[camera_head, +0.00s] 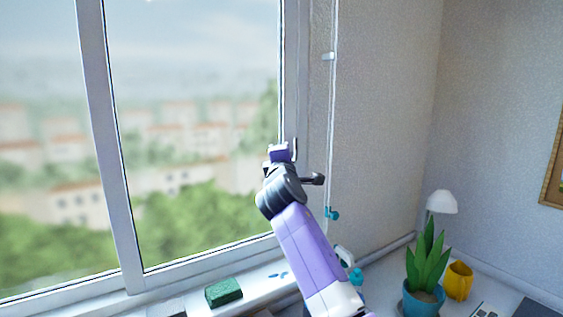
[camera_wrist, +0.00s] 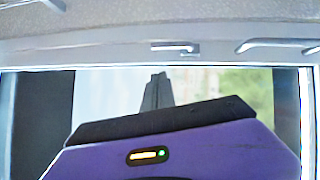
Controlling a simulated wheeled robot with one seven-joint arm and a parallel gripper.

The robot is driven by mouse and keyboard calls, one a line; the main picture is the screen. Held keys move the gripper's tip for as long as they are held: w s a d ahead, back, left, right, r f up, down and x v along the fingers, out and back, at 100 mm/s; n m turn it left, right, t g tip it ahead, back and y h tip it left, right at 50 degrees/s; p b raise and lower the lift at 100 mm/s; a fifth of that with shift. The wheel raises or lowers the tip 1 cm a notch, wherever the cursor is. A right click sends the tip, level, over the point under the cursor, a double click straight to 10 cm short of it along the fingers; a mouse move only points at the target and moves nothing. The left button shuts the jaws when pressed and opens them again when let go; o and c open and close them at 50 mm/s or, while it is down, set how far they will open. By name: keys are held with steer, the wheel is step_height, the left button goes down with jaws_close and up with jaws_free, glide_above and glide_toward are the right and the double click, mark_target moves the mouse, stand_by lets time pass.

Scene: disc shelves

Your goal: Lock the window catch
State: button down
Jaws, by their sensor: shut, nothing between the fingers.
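The window's pale frame (camera_wrist: 105,50) runs across the upper part of the wrist view. A small silver piece that looks like the catch (camera_wrist: 175,47) sits on this frame, and I cannot tell whether it is locked. My gripper (camera_wrist: 157,82) is shut and empty, its dark fingers together and pointing towards the frame. The fingertips appear just below the catch in the picture, with a visible gap. In the head view my gripper (camera_head: 281,151) is at the right side of the window frame (camera_head: 298,75). The arm hides part of the frame, and the catch cannot be made out there.
A silver handle-like bar (camera_wrist: 275,44) is right of the catch. A green block (camera_head: 223,291) lies on the sill. A cord (camera_head: 333,120) hangs along the wall. A potted plant (camera_head: 427,265), a yellow mug (camera_head: 459,281) and a white lamp (camera_head: 441,202) stand at lower right.

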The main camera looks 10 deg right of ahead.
steer(key=r+b+v, duration=0.1)
steer(key=v, duration=0.6)
steer(key=shift+f, duration=0.15)
